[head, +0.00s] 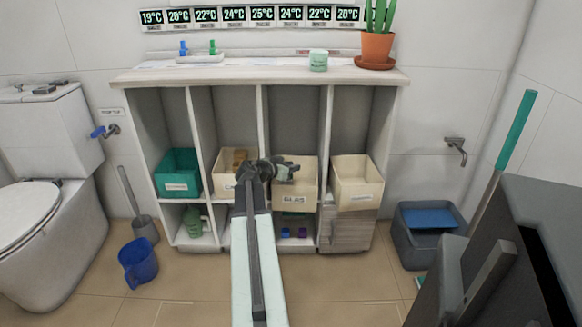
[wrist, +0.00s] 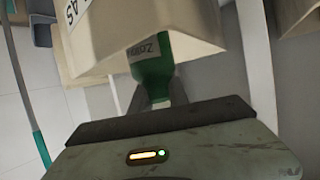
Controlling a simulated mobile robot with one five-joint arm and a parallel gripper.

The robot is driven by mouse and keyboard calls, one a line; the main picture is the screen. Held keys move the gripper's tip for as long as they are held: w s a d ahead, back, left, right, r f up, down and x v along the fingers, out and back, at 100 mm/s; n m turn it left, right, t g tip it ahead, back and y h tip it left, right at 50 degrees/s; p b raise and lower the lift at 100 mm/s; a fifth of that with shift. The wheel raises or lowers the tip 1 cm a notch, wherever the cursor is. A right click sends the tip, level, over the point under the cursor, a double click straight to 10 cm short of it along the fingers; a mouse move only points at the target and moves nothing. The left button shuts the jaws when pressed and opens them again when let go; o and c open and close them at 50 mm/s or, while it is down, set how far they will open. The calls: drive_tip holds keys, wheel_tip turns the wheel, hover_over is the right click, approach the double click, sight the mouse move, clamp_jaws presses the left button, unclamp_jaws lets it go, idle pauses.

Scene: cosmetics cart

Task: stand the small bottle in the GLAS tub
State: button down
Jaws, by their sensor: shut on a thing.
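The GLAS tub (head: 290,190) is a cream open tub in the middle of the shelf unit, with its label on the front. It also shows in the wrist view (wrist: 110,35), tilted, with part of its label. My gripper (head: 289,167) is at the top of this tub. In the wrist view my gripper (wrist: 157,98) is shut on the small bottle (wrist: 152,76), which is green with a pale label. The bottle's far end is at the tub's rim and partly cut off from view there. I cannot tell how deep it sits. In the head view the bottle is not clear.
A teal tub (head: 178,176), a cream tub holding brown things (head: 222,187) and another cream tub (head: 357,188) stand in neighbouring compartments, split by upright panels. A potted cactus (head: 376,48) and a mint jar (head: 318,60) stand on top. A blue bucket (head: 138,262) is on the floor.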

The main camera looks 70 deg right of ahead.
drive_tip(key=c, duration=1.3)
unclamp_jaws()
drive_tip(key=shift+o, duration=0.2)
drive_tip(key=r+p+v, duration=0.1)
drive_tip(key=p+v, duration=0.4)
drive_tip(key=v, duration=0.7)
drive_tip(key=shift+p, duration=0.4)
drive_tip(key=shift+r, duration=0.1)
